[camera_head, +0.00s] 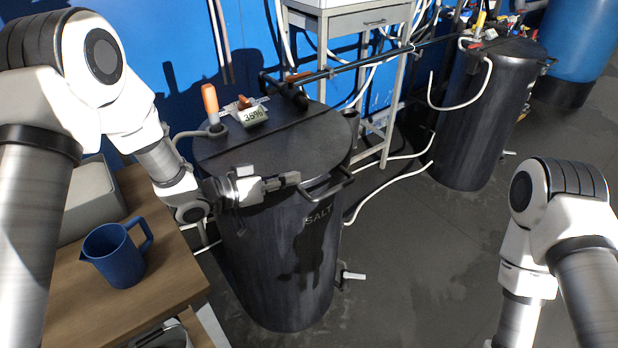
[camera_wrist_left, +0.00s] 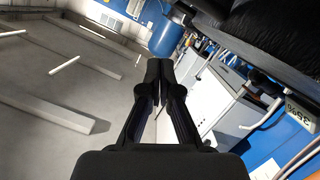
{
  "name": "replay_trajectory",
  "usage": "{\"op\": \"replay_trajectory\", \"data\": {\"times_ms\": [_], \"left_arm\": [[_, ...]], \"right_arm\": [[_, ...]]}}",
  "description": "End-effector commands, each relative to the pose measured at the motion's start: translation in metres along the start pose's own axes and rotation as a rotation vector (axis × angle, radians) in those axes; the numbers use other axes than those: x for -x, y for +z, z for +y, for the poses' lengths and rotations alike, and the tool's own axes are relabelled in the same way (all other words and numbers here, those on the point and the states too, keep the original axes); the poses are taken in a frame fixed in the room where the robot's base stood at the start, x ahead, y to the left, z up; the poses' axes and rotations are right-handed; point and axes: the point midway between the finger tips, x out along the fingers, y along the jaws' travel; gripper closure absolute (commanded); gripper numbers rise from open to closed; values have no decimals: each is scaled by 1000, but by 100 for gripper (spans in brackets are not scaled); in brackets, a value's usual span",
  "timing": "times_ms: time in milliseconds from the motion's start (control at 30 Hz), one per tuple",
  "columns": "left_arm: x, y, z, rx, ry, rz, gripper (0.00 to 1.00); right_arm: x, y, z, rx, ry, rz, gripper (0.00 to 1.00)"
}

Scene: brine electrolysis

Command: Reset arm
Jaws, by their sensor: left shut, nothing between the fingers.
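My left arm comes in from the left in the head view. My left gripper (camera_head: 290,180) is in front of the upper side of the dark salt tank (camera_head: 285,255), close to the handle (camera_head: 328,188) at its lid's edge. I cannot tell whether they touch. In the left wrist view the fingers of the left gripper (camera_wrist_left: 160,75) are together with nothing between them. My right arm shows at the right edge of the head view, but its gripper is out of frame.
A blue jug (camera_head: 115,257) stands on the wooden table (camera_head: 175,270) at the left. The salt tank's lid (camera_head: 290,150) carries a 35% tag (camera_head: 253,115). A second dark tank (camera_head: 480,120) stands at the back right. Hoses cross the floor; the middle right floor is clear.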

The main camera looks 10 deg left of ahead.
Motion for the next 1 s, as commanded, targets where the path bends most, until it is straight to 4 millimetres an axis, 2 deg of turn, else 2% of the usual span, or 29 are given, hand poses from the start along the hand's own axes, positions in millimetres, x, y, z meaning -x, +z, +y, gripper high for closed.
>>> {"op": "replay_trajectory", "data": {"times_ms": [167,267,367,467,500,567,600,667,700,733,800,900,1000], "left_arm": [[7,0,1,-1,0,1,100],[6,13,-2,17,-2,-17,100],[4,61,-6,76,-7,-83,100],[14,140,-10,220,-91,-186,100],[23,175,-14,280,-158,-239,100],[44,227,-17,349,-273,-329,100],[61,259,-18,383,-354,-396,100],[92,304,-16,421,-476,-508,100],[117,330,-12,439,-555,-591,100],[136,348,-9,449,-612,-653,100],[179,376,1,458,-731,-796,100],[228,391,12,451,-855,-960,100],[247,397,16,418,-877,-1055,100]], "right_arm": [[-1,0,0,0,0,0,59],[-1,0,0,0,0,1,59],[-1,0,0,0,0,1,59],[-1,0,0,0,0,0,59],[-1,0,0,0,0,0,59],[0,0,0,0,0,0,59],[0,0,0,0,0,1,59],[0,0,0,0,0,0,59],[0,0,0,0,0,0,59],[0,0,0,0,0,0,59],[0,0,0,0,0,0,59],[0,0,0,0,0,0,59],[0,0,0,0,0,0,59]]}}
